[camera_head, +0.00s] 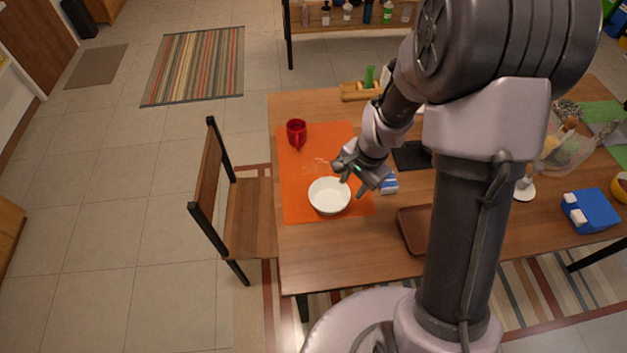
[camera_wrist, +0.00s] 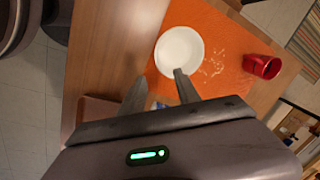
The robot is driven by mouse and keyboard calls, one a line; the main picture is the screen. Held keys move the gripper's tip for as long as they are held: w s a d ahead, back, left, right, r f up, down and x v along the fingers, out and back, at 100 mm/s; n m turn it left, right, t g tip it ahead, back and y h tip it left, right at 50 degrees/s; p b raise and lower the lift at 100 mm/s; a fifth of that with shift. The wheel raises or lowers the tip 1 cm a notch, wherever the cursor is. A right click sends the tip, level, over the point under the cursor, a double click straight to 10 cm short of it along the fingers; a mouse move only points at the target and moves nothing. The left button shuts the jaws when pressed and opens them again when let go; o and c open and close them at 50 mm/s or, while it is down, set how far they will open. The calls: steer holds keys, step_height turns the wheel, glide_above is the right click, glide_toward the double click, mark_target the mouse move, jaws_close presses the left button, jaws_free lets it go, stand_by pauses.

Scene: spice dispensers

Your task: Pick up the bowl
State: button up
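A white bowl (camera_head: 329,196) stands upright on an orange placemat (camera_head: 298,209) at the left end of the wooden table. It looks empty inside. In the wrist view the bowl (camera_wrist: 180,51) lies just beyond my fingertips. My gripper (camera_head: 354,184) is at the bowl's upper right side in the head view. In the wrist view my gripper (camera_wrist: 160,82) has its two fingers spread apart with nothing between them. One fingertip overlaps the bowl's near rim in that view; I cannot tell whether it touches.
A small blue and white item (camera_head: 390,183) lies right of my gripper, and a brown tray (camera_head: 413,229) is nearer the front edge. A wooden chair (camera_head: 248,208) stands at the table's left side.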

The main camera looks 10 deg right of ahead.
steer(key=b, duration=0.3)
glide_above(343, 206)
steer(key=f, duration=0.5)
steer(key=d+f, duration=0.1)
steer(key=f, duration=0.2)
steer(key=shift+s, duration=0.2)
steer(key=f+b, duration=0.1)
steer(key=f, duration=0.1)
steer(key=f+b, duration=0.1)
steer(key=f, duration=0.1)
steer(key=a+f+b, duration=0.1)
steer(key=f, duration=0.1)
steer(key=shift+w+f+b, duration=0.15)
steer(key=shift+w+b, duration=0.15)
steer(key=shift+w, duration=0.1)
steer(key=shift+r, duration=0.2)
steer(key=shift+c, duration=0.2)
jaws_close()
